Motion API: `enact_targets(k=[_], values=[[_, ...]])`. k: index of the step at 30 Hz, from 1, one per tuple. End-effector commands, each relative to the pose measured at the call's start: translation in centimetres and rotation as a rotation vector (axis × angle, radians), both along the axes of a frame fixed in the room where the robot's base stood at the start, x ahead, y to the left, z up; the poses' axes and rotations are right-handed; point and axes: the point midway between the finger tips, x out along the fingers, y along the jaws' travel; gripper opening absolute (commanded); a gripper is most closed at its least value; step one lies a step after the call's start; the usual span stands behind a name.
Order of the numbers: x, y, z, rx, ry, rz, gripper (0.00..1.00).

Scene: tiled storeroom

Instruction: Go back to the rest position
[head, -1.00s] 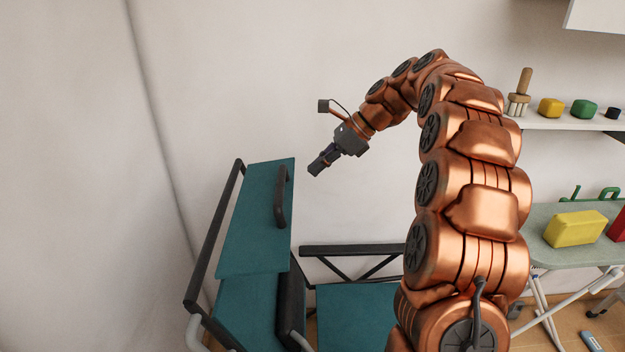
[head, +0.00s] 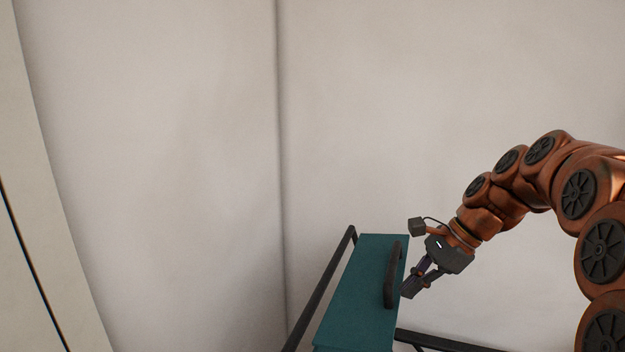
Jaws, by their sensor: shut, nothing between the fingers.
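My gripper (head: 408,293) is at the lower right of the head view, at the end of my copper arm. Its dark fingers are shut and hold nothing. They point down and to the left, close to the black handle (head: 390,275) on a teal panel (head: 352,290). I cannot tell whether the fingertips touch the handle or only pass in front of it. The lower part of the teal panel is cut off by the picture's bottom edge.
A black rail (head: 322,290) runs along the panel's left side. Another black bar (head: 440,342) shows below my gripper. Pale walls (head: 160,150) fill the back, and a light upright panel (head: 40,220) stands at the far left. The space above the teal panel is clear.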

Motion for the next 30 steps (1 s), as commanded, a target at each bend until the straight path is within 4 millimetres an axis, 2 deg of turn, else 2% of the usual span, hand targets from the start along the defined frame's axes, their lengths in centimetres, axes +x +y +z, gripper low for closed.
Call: enact_targets(k=[6,13,22,30], values=[[-5.4,2.5,-1.3,-0.097,-0.060,0.223,0.00],[-11.1,3.8,-3.2,-0.188,-0.110,0.465,0.00],[-18.8,3.9,-6.0,-0.294,-0.161,0.795,0.00],[-25.5,2.6,-8.7,-0.369,-0.194,1.098,0.00]])
